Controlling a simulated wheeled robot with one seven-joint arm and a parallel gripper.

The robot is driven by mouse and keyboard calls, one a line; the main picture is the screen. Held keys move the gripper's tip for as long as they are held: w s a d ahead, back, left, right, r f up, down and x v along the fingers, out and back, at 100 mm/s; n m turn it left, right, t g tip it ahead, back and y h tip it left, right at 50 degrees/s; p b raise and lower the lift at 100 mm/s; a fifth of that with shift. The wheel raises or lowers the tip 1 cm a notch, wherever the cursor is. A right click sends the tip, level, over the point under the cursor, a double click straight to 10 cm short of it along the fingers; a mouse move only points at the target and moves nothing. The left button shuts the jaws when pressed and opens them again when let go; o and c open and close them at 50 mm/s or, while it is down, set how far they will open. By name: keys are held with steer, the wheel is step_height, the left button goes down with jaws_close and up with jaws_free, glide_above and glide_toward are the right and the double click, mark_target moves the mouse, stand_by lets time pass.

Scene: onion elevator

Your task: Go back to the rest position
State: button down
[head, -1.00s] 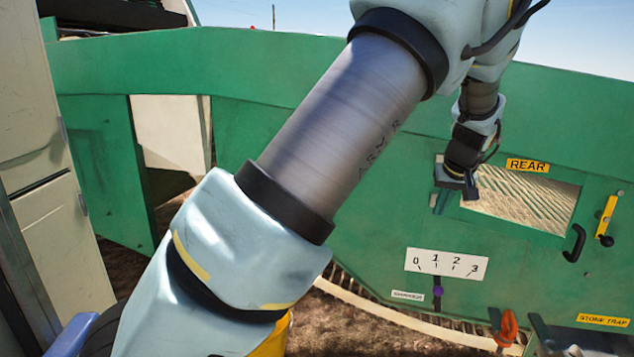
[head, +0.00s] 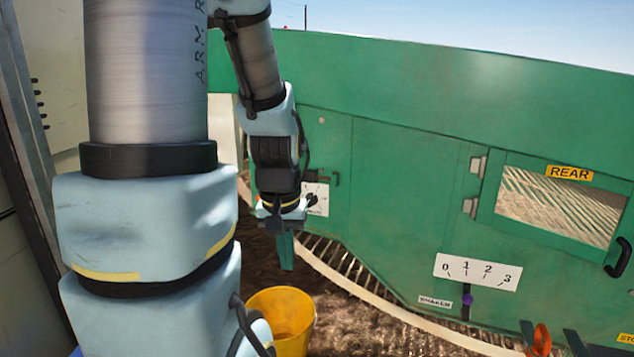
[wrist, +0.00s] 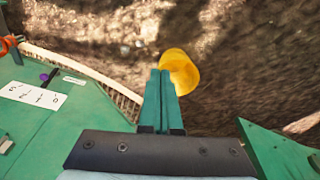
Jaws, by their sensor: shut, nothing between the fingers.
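My gripper (head: 286,252) points downward in the head view, left of the middle, in front of the green machine (head: 400,200). Its two green fingers lie together, with nothing between them. In the wrist view the shut fingers (wrist: 155,100) point toward the ground, with a yellow bucket (wrist: 180,72) just beyond their tips. The bucket also shows in the head view (head: 283,315), standing on the soil below my gripper. My arm fills the left part of the head view and hides part of the scene.
The machine's side carries a window marked REAR (head: 560,205), a 0 to 3 scale plate (head: 478,271) with a purple knob (head: 467,299), and an orange handle (head: 541,340). A pale slatted curved edge (head: 350,275) runs along its bottom. A cream panel (head: 50,70) stands at far left.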

step_height(320, 180, up, 21)
steer(key=s+a+p, duration=0.1)
steer(key=p, duration=2)
steer(key=shift+s+r+p, duration=0.15)
steer(key=shift+r+p, duration=0.05)
steer(key=shift+p, duration=0.1)
